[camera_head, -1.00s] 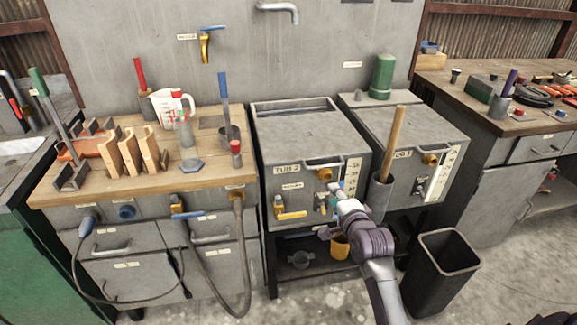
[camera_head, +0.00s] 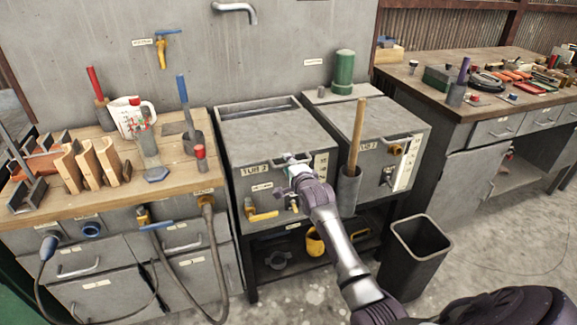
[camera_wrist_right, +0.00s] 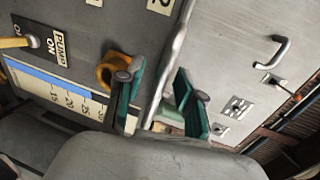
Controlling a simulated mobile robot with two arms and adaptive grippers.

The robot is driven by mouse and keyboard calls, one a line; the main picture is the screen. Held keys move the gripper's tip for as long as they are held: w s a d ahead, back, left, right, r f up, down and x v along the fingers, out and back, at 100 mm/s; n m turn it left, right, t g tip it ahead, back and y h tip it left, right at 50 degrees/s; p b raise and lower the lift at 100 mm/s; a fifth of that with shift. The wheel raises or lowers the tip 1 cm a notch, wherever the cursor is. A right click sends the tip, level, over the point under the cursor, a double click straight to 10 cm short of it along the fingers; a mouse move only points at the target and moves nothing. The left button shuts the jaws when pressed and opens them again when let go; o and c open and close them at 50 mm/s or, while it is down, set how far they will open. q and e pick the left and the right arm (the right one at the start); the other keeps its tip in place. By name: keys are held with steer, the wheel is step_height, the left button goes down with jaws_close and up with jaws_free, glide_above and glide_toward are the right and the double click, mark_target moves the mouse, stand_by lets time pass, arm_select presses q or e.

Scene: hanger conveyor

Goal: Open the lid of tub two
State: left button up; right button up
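Tub two (camera_head: 240,190) is a grey metal box with a "TUB 2" label, standing left of a similar tub. Its flat grey lid (camera_head: 262,135) is down. My right gripper (camera_head: 293,166) is at the upper front of tub two, by the lid's front edge, and hides part of that edge. In the right wrist view, the two green-padded fingers of my right gripper (camera_wrist_right: 164,97) are apart. A light metal bar or edge (camera_wrist_right: 172,62) runs between them; I cannot tell whether they touch it. An orange valve (camera_wrist_right: 112,70) is beside one finger. My left gripper is not in view.
The neighbouring tub (camera_head: 392,160) has a holder (camera_head: 347,190) with a wooden-handled tool at its front. A black bin (camera_head: 420,250) stands on the floor to the right. A wooden bench (camera_head: 105,190) with tools and a jug is at the left.

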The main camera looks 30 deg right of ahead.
steer(key=shift+w, duration=0.1)
jaws_close()
stand_by(0.3)
